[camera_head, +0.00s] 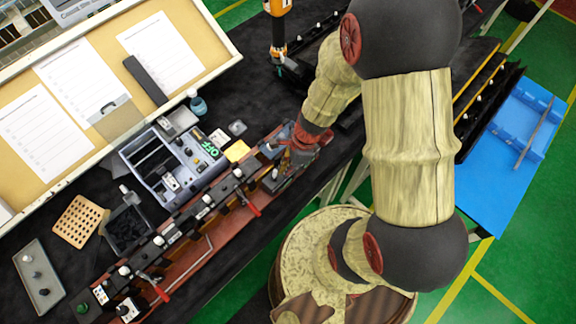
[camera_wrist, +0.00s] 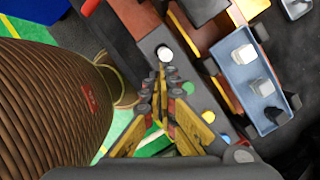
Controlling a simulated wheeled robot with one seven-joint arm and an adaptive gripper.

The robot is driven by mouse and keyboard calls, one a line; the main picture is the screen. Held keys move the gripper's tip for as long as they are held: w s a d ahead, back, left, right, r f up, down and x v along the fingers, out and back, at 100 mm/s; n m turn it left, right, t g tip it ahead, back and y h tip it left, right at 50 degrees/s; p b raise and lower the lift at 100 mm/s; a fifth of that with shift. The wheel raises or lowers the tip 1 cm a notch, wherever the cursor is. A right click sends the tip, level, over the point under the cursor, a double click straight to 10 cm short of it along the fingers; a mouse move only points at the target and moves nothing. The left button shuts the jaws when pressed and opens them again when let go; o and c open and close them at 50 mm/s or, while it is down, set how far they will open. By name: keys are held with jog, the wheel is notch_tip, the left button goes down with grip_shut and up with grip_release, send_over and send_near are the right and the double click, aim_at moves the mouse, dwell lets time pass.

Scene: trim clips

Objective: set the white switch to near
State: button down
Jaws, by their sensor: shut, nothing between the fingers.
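My gripper (camera_wrist: 163,74) is shut and empty, its two fingertips together in the wrist view. Just beyond the tips is a round white knob (camera_wrist: 164,52) on a dark box (camera_wrist: 188,75); I cannot tell whether the tips touch it. To the right, a blue-grey tray (camera_wrist: 237,78) carries two white blocky pieces, one of them here (camera_wrist: 243,53), and a black one (camera_wrist: 275,115). I cannot tell which white part is the switch, or its setting. In the head view my gripper (camera_head: 288,158) is low over the right end of the red-brown rail, partly hiding the parts there.
The red-brown rail (camera_head: 190,250) carries several dark clips with white knobs and red-handled clamps (camera_head: 249,205). A grey device with a green OFF label (camera_head: 209,149) stands behind it. An orange tool (camera_head: 278,30) stands upright farther back. A blue tray (camera_head: 525,118) lies right of my arm.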

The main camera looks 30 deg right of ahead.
jog(key=shift+s+a+r+h+p, duration=0.15)
jog(key=shift+a+r+h+p, duration=0.15)
jog(key=shift+a+h+p, duration=0.4)
jog(key=shift+s+a+r+p, duration=0.15)
jog(key=shift+a+p, duration=0.15)
jog(key=shift+p, duration=0.15)
jog(key=shift+r+p, duration=0.75)
jog(key=shift+p, duration=0.05)
